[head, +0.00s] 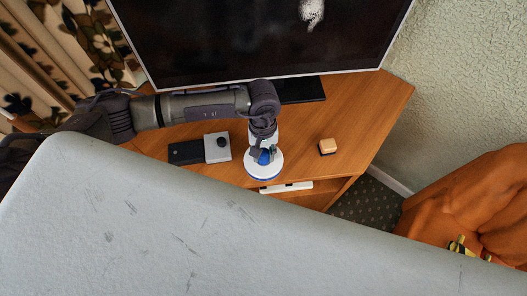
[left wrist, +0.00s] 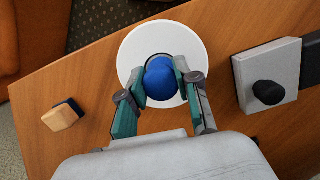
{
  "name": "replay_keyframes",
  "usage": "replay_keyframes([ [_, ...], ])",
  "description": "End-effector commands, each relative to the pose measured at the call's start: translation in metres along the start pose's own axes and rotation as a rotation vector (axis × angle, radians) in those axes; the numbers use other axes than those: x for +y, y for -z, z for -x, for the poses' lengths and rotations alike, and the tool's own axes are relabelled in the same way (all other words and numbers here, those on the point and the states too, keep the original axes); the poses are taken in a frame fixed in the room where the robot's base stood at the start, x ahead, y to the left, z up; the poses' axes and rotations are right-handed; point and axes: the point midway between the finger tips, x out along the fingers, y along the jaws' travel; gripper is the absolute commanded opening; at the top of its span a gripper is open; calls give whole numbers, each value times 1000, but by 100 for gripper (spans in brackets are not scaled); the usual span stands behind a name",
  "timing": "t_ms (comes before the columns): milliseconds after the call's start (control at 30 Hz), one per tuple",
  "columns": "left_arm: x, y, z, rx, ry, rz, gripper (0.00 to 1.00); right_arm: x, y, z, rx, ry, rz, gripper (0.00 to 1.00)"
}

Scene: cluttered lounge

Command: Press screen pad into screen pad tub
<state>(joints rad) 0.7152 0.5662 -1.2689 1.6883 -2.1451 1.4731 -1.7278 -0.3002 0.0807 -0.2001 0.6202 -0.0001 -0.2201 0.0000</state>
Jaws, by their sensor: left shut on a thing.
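A round white piece (head: 271,169) with a blue knob (head: 263,158) is on the wooden TV stand. A blue band shows under its near rim; I cannot tell whether pad and tub are two separate parts here. My left gripper (head: 262,152) reaches down over it, shut on the blue knob. In the left wrist view, the fingers (left wrist: 160,85) close on both sides of the knob (left wrist: 160,77), over the white disc (left wrist: 138,42). The disc's near side is partly hidden by the fingers. My right gripper is not in view.
A grey square block with a black knob (head: 221,142) stands left of the disc, beside a black box (head: 186,152). A small tan block with a dark base (head: 327,147) lies to the right. The TV (head: 240,40) stands behind. Bare wood (head: 370,115) shows at right.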

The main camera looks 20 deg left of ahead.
Motion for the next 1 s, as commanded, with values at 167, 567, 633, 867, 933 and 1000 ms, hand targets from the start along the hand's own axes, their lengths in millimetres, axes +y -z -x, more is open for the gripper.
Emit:
replay_keyframes([
  [167,0,0,-1,0,0,0,49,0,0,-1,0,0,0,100],
  [567,0,0,0,1,-1,0,61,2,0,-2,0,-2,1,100],
  [633,0,1,5,2,-1,0,61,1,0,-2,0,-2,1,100],
  [867,1,2,47,5,-3,0,61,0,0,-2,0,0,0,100],
  [933,0,2,62,5,-3,-2,61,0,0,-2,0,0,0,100],
  [1000,1,1,77,4,-3,-2,61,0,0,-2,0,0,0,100],
])
